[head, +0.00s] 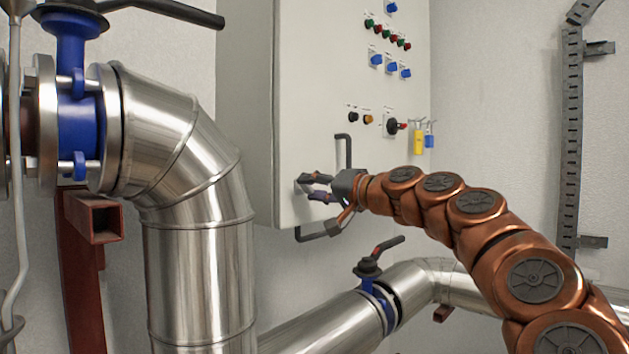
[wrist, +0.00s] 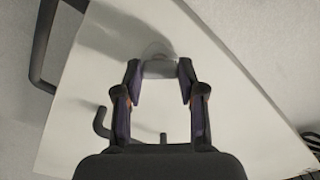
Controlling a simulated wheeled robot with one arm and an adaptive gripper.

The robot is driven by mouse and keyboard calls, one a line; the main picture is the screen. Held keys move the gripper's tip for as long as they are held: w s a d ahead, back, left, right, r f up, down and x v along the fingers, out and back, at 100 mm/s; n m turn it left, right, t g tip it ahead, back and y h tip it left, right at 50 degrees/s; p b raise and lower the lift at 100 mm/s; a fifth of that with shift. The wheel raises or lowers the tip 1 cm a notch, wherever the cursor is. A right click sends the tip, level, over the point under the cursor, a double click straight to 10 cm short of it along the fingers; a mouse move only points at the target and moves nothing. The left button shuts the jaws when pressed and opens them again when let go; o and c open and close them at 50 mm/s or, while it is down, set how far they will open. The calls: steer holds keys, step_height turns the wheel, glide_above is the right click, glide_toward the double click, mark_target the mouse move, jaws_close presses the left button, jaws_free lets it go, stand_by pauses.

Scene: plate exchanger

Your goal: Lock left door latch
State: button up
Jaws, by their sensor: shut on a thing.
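The left door latch is a small grey piece (wrist: 160,68) on the white cabinet door (wrist: 240,120), between my fingertips in the wrist view. My gripper (wrist: 160,76) is shut on this latch, one dark finger on each side. In the head view my gripper (head: 318,187) is at the lower left of the cabinet front (head: 330,80). There the fingers largely hide the latch, so its angle cannot be told.
A dark bent handle (head: 348,150) stands just above my gripper, and a dark bar (head: 318,233) sticks out below it. A large steel pipe (head: 195,230) is close on the left. A lower pipe with a valve lever (head: 388,243) runs beneath my arm.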

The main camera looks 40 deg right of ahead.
steer(key=shift+m+p, duration=2.8)
steer(key=shift+m, duration=1.3)
steer(key=o, duration=1.1)
steer(key=shift+o, duration=0.2)
steer(key=shift+s, duration=0.15)
steer(key=v, duration=1.1)
steer(key=shift+s, duration=0.35)
steer(key=shift+d, duration=0.15)
